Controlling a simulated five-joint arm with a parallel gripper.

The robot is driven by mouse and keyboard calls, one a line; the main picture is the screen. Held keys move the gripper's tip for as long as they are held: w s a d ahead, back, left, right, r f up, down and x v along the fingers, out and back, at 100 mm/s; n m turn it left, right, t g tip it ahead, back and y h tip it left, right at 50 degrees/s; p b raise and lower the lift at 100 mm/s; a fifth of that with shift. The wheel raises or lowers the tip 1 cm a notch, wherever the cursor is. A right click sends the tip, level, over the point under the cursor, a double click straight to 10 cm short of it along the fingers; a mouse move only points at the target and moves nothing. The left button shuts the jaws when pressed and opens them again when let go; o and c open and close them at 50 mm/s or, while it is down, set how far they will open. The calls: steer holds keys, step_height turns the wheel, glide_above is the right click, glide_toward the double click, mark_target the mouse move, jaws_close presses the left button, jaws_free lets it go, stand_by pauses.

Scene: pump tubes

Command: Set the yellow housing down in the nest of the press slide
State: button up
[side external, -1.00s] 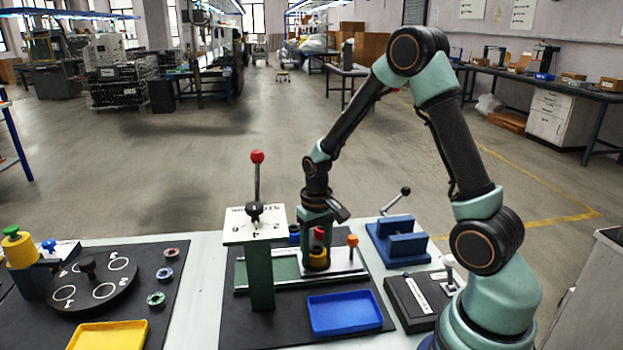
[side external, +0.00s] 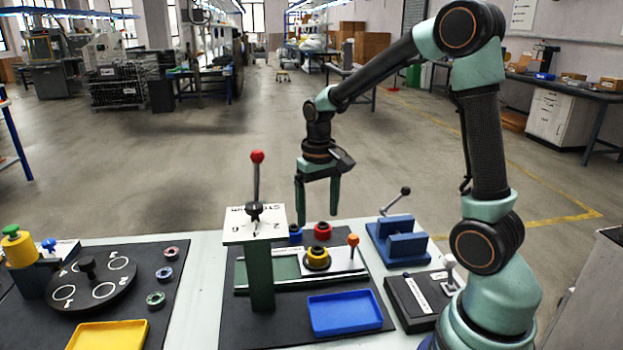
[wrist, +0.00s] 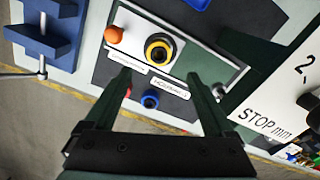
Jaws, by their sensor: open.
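The yellow housing (side external: 317,257), a short ring-shaped part with a dark centre, stands upright on the white plate of the press slide (side external: 344,263). The nest beneath it is hidden by the housing. In the wrist view the housing (wrist: 158,50) shows from above on the light plate, beside the orange knob (wrist: 113,35). My gripper (side external: 317,212) is raised above and behind the housing, fingers apart and empty. In the wrist view my gripper's fingertips (wrist: 159,78) are spread, with the housing beyond them and not touched.
A blue housing (side external: 295,234) and a red housing (side external: 322,230) stand behind the slide. The press column with its red-topped lever (side external: 257,157) rises to the left. A blue tray (side external: 345,312) lies in front, and a blue clamp fixture (side external: 398,241) stands right.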

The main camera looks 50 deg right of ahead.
steer(key=s+a+r+n+t, duration=0.4)
steer(key=s+a+r, duration=0.4)
steer(key=a+r, duration=0.2)
steer(key=shift+n+t, duration=0.3)
steer(key=shift+t, duration=0.5)
